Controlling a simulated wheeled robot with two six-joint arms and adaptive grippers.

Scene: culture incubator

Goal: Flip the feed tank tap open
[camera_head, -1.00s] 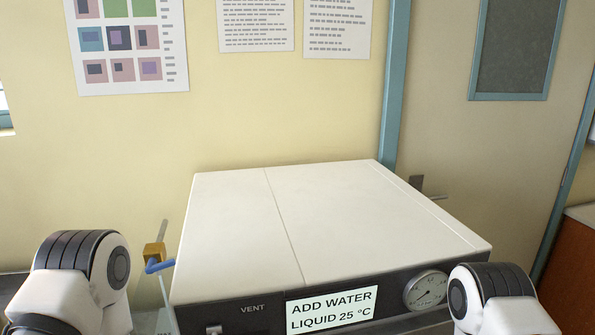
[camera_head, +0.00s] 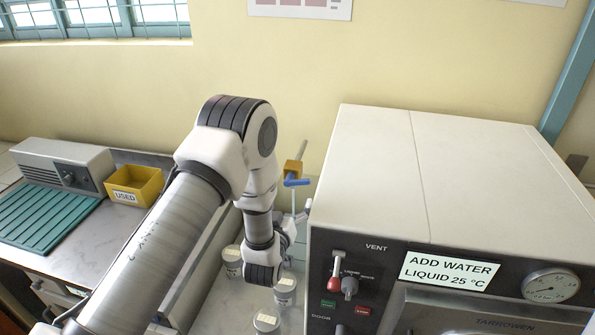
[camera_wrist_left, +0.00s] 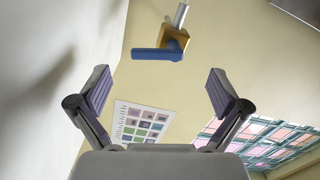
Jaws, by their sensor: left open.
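The feed tank tap has a brass body (camera_head: 293,168) on a thin pipe, left of the white incubator. Its blue lever (camera_head: 297,182) sticks out sideways, across the pipe. In the left wrist view the brass body (camera_wrist_left: 177,38) and the blue lever (camera_wrist_left: 157,54) show at top centre, beyond the fingertips and clear of them. My left gripper (camera_wrist_left: 158,82) is open and empty, its two fingers spread wide below the lever in that view. In the head view it sits low beside the incubator, below the tap, partly hidden by my wrist. My right gripper is out of view.
The incubator (camera_head: 430,175) stands close on the right, with a red-handled switch (camera_head: 335,270) and a gauge (camera_head: 551,286) on its front. Several lidded jars (camera_head: 285,288) stand below my left wrist. A yellow "USED" bin (camera_head: 134,186) and green mat (camera_head: 42,215) lie left.

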